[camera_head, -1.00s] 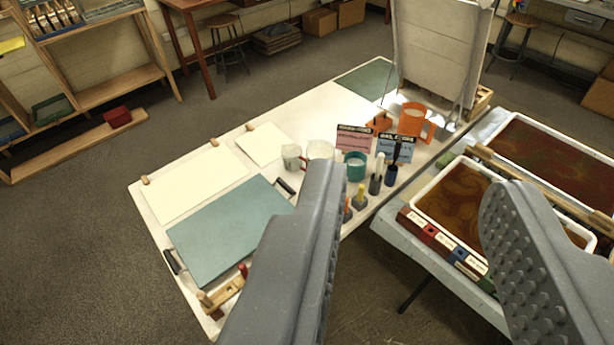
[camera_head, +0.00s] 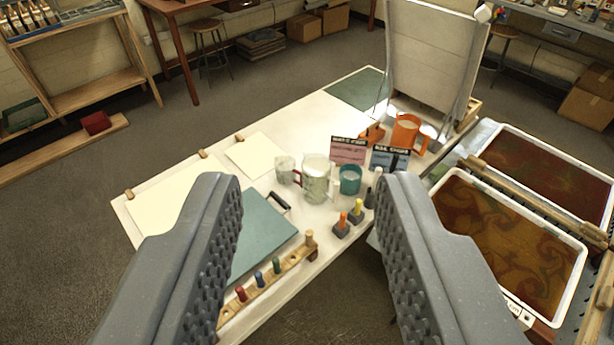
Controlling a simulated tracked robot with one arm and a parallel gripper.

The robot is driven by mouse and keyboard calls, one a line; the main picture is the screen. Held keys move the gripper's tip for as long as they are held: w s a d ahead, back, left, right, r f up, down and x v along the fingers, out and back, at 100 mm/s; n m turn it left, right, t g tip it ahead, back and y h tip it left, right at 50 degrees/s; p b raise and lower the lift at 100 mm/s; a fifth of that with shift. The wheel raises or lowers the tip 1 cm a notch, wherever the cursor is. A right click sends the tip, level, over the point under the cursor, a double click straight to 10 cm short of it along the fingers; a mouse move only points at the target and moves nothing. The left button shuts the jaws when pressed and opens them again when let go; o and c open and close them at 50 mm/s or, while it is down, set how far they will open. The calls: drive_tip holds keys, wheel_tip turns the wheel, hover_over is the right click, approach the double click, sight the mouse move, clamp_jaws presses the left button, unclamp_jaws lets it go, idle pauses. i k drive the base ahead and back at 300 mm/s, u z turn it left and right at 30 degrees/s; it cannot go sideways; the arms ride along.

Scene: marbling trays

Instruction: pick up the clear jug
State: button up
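The clear jug (camera_head: 317,183) stands upright on the white table, a pale see-through vessel with a handle on its left side. It shows in the gap between my fingertips, farther off than they are. My gripper (camera_head: 308,187) is open and empty, with one grey studded finger on each side of the view. No finger touches the jug. A smaller pale cup (camera_head: 285,170) stands close to the jug's left. A teal cup (camera_head: 350,179) stands close to its right.
Bottles with orange and yellow tops (camera_head: 341,226) stand in front. A teal board (camera_head: 262,238) lies front left. Marbling trays (camera_head: 575,275) lie right. Bare table shows behind the jug.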

sight(316, 168)
drive_tip(key=u, duration=0.05)
drive_tip(key=i, duration=0.9)
drive_tip(key=z, duration=1.3)
